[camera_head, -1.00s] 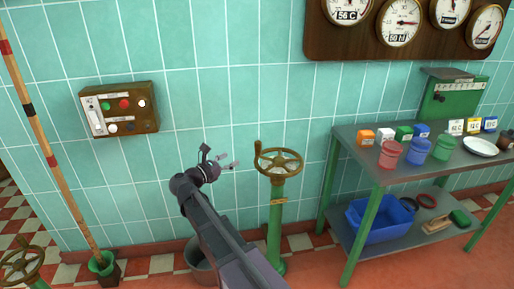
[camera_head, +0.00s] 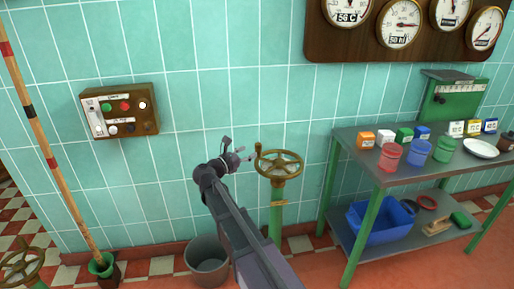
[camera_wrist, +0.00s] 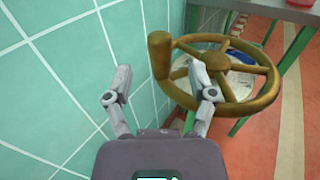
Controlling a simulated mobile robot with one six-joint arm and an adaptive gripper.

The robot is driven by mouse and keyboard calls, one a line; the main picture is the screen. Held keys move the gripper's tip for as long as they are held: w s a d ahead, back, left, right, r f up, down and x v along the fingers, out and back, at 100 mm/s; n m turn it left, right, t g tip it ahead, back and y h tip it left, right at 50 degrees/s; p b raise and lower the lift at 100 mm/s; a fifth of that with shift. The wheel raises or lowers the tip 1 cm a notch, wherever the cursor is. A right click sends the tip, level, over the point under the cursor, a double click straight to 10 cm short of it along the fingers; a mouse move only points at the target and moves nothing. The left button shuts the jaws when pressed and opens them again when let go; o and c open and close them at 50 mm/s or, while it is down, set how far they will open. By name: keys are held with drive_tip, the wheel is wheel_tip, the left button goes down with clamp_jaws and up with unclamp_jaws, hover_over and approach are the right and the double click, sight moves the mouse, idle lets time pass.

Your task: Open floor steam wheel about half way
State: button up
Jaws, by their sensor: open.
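The brass steam wheel (camera_head: 279,165) sits on a green floor column (camera_head: 276,212) near the tiled wall. It has spokes and an upright knob handle on its rim. In the wrist view the wheel (camera_wrist: 262,72) fills the upper right, and its handle (camera_wrist: 159,55) stands between and beyond my two fingers. My gripper (camera_head: 245,154) is just left of the wheel in the head view. In the wrist view my gripper (camera_wrist: 163,85) is open and empty, its right fingertip overlapping the wheel's left rim; I cannot tell whether they touch.
A metal table (camera_head: 352,150) with small boxes, cups and a plate stands to the right. A grey bucket (camera_head: 207,262) is on the floor below my arm. A second brass wheel (camera_head: 22,264) is at lower left. A control box (camera_head: 119,111) hangs on the tiled wall.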

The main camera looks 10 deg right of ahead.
sight(257, 147)
drive_tip(key=shift+x, duration=2.85)
clamp_jaws()
drive_tip(key=shift+a, duration=0.25)
